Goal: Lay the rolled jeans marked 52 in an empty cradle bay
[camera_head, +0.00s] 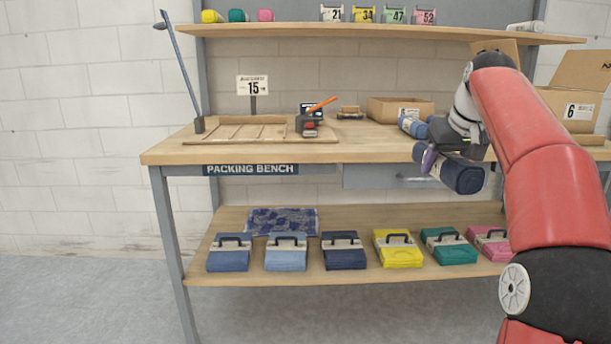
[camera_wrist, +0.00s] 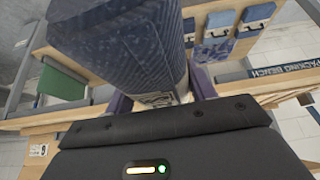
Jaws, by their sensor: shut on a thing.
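A dark blue rolled jeans (camera_head: 462,177) is held by my gripper (camera_head: 432,160) in front of the bench's right part, about level with its front edge. My gripper is shut on the roll. In the wrist view the roll (camera_wrist: 125,40) fills the upper middle between the purple fingers (camera_wrist: 160,97). Its pale band is partly hidden and I cannot read a number on it. A flat wooden rack with dividers (camera_head: 240,140), which looks like the cradle, lies on the left of the bench top. Its bays look empty. A sign reading 15 (camera_head: 253,86) stands behind it.
Another blue roll (camera_head: 411,126) lies on the bench (camera_head: 350,150) behind my gripper. A scanner-like device (camera_head: 310,122) and an open wooden box (camera_head: 398,108) stand on the bench. A cardboard box marked 6 (camera_head: 580,100) is at right. Folded garments (camera_head: 400,250) line the lower shelf.

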